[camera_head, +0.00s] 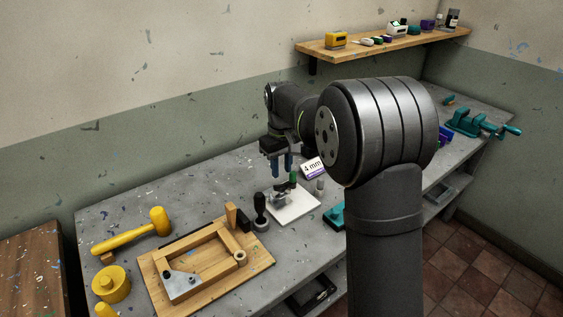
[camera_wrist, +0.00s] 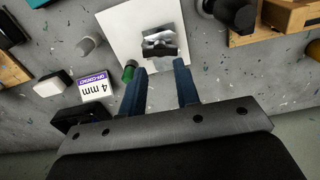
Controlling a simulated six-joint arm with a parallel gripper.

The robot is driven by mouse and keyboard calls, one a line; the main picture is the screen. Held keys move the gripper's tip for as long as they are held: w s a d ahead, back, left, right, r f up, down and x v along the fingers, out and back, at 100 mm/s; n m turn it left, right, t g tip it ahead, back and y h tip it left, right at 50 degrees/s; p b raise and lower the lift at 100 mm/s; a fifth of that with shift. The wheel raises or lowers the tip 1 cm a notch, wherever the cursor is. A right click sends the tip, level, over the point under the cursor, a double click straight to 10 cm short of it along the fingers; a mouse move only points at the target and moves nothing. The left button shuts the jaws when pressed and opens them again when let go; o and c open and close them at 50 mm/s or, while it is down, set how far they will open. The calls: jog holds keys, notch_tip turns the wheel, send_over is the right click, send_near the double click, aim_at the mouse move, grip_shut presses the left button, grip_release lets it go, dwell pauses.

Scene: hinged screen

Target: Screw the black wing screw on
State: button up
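A white plate (camera_head: 303,209) lies on the grey bench and carries a small metal fixture (camera_head: 278,198). In the wrist view the plate (camera_wrist: 118,28) has a grey piece with a dark, wing-shaped part (camera_wrist: 161,50) across its near side. This dark part looks like the black wing screw, but I cannot tell whether it sits in a thread. My gripper (camera_head: 282,165) points down above the fixture. In the wrist view my gripper (camera_wrist: 160,70) is open, with two blue fingers apart and nothing between them. The dark part lies just beyond the fingertips, apart from them.
A green-topped piece (camera_wrist: 129,71) stands close by the left finger. A grey cylinder (camera_head: 320,185) and a "4 mm" sign (camera_head: 313,168) stand nearby. A black-knobbed tool (camera_head: 261,208) and wooden frame (camera_head: 208,262) lie left of the plate, with a yellow mallet (camera_head: 133,232) beyond.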

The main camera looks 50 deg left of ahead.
aim_at(282, 184)
jog(key=n, duration=0.6)
jog(key=shift+r, duration=0.35)
jog(key=n, duration=0.3)
jog(key=shift+r+n, duration=0.15)
jog(key=shift+n, duration=0.15)
jog(key=n, duration=0.3)
jog(key=shift+r+n, duration=0.15)
jog(key=shift+n, duration=0.25)
notch_tip(282, 184, down, 7)
grip_shut()
jog(key=m, duration=0.6)
jog(key=shift+r, duration=0.1)
jog(key=m, duration=0.3)
jog(key=shift+m, duration=0.3)
jog(key=m, duration=0.3)
jog(key=shift+m, duration=0.4)
jog(key=shift+c, duration=0.3)
grip_release()
jog(key=shift+m, duration=0.5)
jog(key=shift+o, duration=1.4)
